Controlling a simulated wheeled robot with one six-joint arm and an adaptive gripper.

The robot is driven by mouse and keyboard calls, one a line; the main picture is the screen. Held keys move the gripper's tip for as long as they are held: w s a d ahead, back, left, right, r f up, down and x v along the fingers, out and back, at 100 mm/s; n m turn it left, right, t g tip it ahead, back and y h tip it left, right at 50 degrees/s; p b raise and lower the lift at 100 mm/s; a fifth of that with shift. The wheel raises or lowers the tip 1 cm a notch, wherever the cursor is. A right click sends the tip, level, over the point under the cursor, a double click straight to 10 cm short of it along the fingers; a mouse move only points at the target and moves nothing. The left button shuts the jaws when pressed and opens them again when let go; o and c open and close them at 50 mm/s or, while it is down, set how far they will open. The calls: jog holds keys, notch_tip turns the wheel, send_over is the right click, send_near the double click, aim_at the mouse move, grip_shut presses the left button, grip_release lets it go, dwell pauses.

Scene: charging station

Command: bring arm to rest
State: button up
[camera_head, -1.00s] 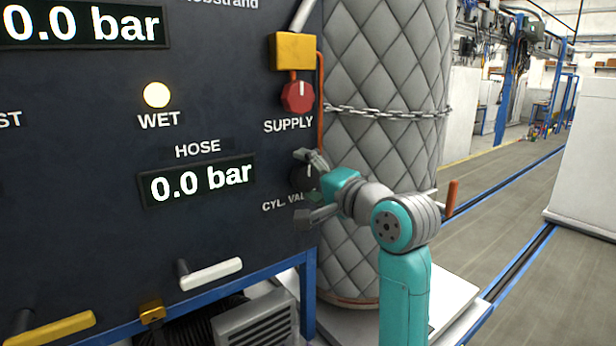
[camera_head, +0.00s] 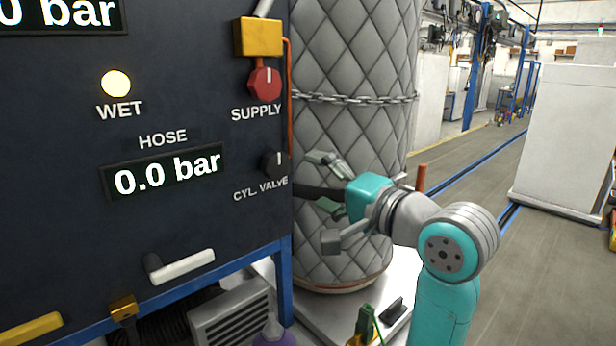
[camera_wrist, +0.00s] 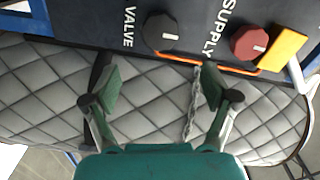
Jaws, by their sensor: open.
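My gripper (camera_head: 330,203) is open and empty, in front of the quilted grey cylinder cover and just right of the panel edge. In the wrist view my gripper (camera_wrist: 155,88) shows its two green-padded fingers spread apart with nothing between them. The black CYL. VALVE knob (camera_head: 275,163) is on the panel, left of the fingers and apart from them. The knob also shows in the wrist view (camera_wrist: 161,32). The red SUPPLY knob (camera_head: 265,84) is above it, and it shows in the wrist view too (camera_wrist: 249,43).
The dark panel (camera_head: 60,200) fills the left, with a white lever (camera_head: 183,266) low on it. The HOSE display (camera_head: 166,172) reads 0.0 bar and the WET lamp (camera_head: 116,83) is lit. A chain (camera_head: 350,98) rings the quilted cover (camera_head: 350,50). Floor (camera_head: 480,175) is open at right.

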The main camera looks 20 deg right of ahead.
jog(key=shift+s+f, duration=0.1)
dwell(0.5)
jog(key=s+a+f+n+h, duration=0.1)
jog(key=s+f+h, duration=0.35)
jog(key=f, duration=1.25)
jog(key=s+a+f+n+h, duration=0.1)
jog(key=s+f, duration=0.6)
jog(key=f, duration=1.1)
jog(key=s+f+n+g, duration=0.1)
jog(key=s+f+n, duration=0.1)
jog(key=s+f, duration=0.35)
jog(key=s+f+n+g, duration=0.1)
jog(key=s+f, duration=0.1)
jog(key=s, duration=0.6)
jog(key=s+a+n, duration=0.2)
jog(key=s+n, duration=0.4)
jog(key=s, duration=1.1)
jog(key=shift+s+f+n, duration=0.15)
jog(key=shift+s+n, duration=0.15)
jog(key=shift+s, duration=0.05)
